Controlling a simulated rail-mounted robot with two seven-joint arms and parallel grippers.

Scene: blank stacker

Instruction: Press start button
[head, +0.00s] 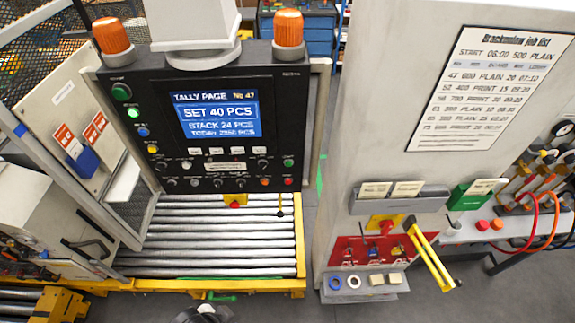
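A black control panel (280,125) stands above the roller bed, with a lit blue screen (218,115) reading "SET 40 PCS", "STACK 24 PCS". Lower right are a small green button (288,163), a red one (288,182) and an orange one (264,182). Labels are too small to read, so I cannot tell which is start. Neither gripper is recognisable; a dark part shows at the bottom edge.
Orange beacons (111,35) and (288,27) top the panel. A roller conveyor (205,240) with a yellow frame lies below. A grey cabinet (350,140) with a job list (490,88) stands right; a yellow handle (430,258) sticks out from its red board. Grey floor shows in front.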

